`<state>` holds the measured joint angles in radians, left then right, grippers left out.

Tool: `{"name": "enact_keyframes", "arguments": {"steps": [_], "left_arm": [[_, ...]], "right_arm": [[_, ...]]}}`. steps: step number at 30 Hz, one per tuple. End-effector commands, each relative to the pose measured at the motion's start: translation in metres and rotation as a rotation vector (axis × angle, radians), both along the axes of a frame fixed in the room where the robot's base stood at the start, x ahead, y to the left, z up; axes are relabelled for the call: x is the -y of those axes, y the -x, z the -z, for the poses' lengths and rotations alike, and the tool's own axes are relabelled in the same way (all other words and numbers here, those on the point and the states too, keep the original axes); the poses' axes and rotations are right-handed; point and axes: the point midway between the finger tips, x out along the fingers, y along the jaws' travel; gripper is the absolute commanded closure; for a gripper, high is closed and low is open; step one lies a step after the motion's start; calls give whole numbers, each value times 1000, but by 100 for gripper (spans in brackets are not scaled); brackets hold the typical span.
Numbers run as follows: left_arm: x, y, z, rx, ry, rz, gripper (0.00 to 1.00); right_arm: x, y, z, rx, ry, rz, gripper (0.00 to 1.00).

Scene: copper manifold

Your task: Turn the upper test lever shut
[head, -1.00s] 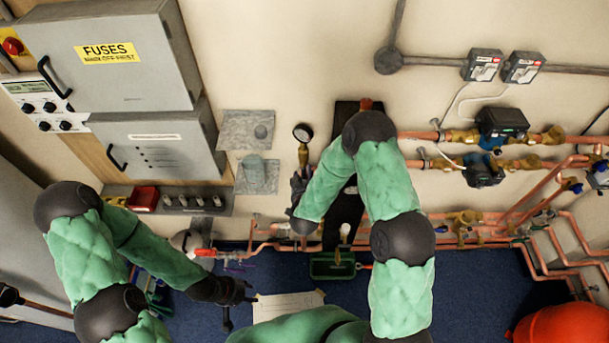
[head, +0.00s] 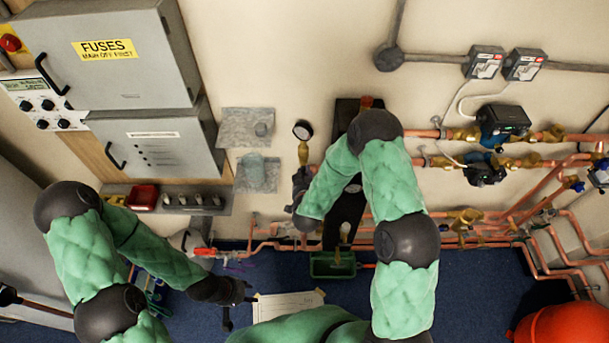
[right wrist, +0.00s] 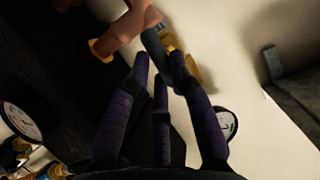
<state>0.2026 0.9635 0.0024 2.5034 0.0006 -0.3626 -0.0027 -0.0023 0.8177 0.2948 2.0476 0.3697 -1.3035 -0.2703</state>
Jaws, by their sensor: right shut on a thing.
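The test lever (right wrist: 156,48) is a dark grey bar beside copper pipe and brass fittings in the right wrist view. My right gripper (right wrist: 160,75) is shut on it, with the fingertips around its near end. In the head view my right gripper (head: 299,188) is near the wall below a round gauge (head: 302,130), and my own forearm partly covers the area; the lever cannot be made out there. My left gripper (head: 240,294) is low on the left, empty, with its fingers apart, away from the lever.
Copper pipes (head: 520,216) with valves run along the wall at right. Grey fuse boxes (head: 130,62) hang at upper left. A green box (head: 332,268) is below the pipes, and a red rounded object (head: 560,326) is at lower right. Paper (head: 288,305) lies low in the middle.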

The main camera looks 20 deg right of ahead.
Motion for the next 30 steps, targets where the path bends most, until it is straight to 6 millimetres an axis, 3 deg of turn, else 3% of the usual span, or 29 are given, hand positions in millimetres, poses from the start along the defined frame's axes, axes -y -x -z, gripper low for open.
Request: {"name": "enact_keyframes", "arguments": {"steps": [11,30], "left_arm": [[0,0,54,0,0,0,60],[0,0,166,0,0,0,60]], "right_arm": [[5,1,8,85,-282,3,100],[9,2,17,248,-854,0,100]]}}
